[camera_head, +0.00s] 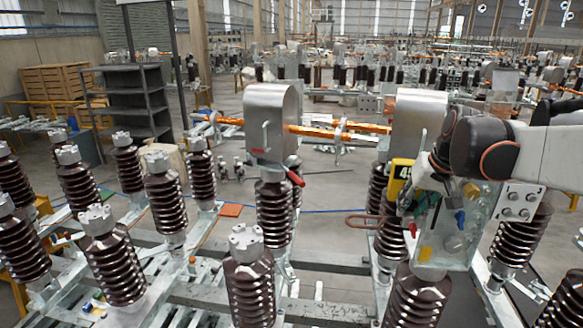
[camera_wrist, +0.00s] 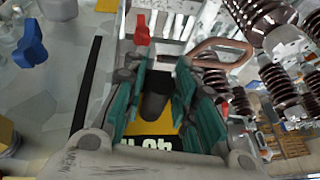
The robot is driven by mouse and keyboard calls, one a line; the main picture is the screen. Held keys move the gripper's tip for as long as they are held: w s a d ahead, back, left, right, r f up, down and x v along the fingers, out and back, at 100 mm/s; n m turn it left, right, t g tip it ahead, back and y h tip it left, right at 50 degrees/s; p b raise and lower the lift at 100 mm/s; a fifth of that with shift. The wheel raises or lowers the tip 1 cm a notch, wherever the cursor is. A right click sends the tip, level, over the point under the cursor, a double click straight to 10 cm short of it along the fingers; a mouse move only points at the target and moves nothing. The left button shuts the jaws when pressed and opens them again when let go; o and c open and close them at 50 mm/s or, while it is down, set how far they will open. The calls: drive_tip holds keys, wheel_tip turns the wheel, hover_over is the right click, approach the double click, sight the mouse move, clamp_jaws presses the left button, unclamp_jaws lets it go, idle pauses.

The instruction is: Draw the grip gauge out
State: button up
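A yellow thing with a printed label (camera_head: 402,172), which looks like the grip gauge, is near my gripper in the head view. In the wrist view its yellow face (camera_wrist: 160,144) shows below the fingers, with pale characters upside down. A dark upright part (camera_wrist: 156,95) stands between the fingers; I cannot tell whether it belongs to the gauge. My gripper (camera_wrist: 163,72) has its teal-padded fingers apart, one on each side of the dark part. No clear contact shows.
A clear panel (camera_head: 450,232) with a blue knob (camera_wrist: 30,43) and a red knob (camera_wrist: 141,30) is close by. Brown ribbed insulators (camera_head: 275,215) stand around.

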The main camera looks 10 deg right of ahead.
drive_tip(key=shift+s, duration=0.2)
clamp_jaws()
